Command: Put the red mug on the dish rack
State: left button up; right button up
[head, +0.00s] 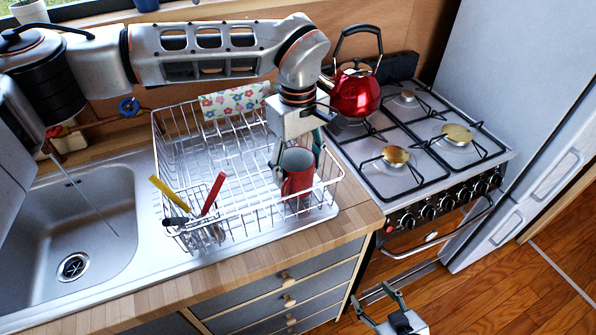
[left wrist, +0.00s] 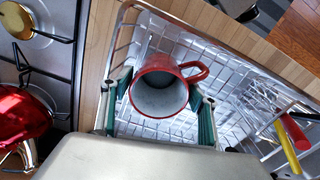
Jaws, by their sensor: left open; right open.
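The red mug (head: 296,184) stands inside the dish rack at its right end, close to the rack's right wall. Its grey inside faces up, as the left wrist view of the mug (left wrist: 163,72) shows. The white wire dish rack (head: 178,150) sits on the counter beside the sink. My left gripper (head: 298,160) is open, pointing down over the mug. Its fingers (left wrist: 160,108) stand on either side of the mug, with a gap at the right finger. My right gripper (head: 393,306) is low at the bottom edge, over the floor, open and empty.
A cutlery holder (head: 206,238) with red- and yellow-handled utensils hangs at the rack's front left. A floral cloth (head: 232,101) lies on the rack's back rim. A red kettle (head: 356,93) stands on the stove (head: 380,185) to the right. The sink (head: 75,230) is at left.

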pick_arm(q)
notch_tip(320, 180, up, 10)
jog(key=shift+r+b, duration=0.15)
jog(key=shift+b, duration=0.15)
dwell(0.4)
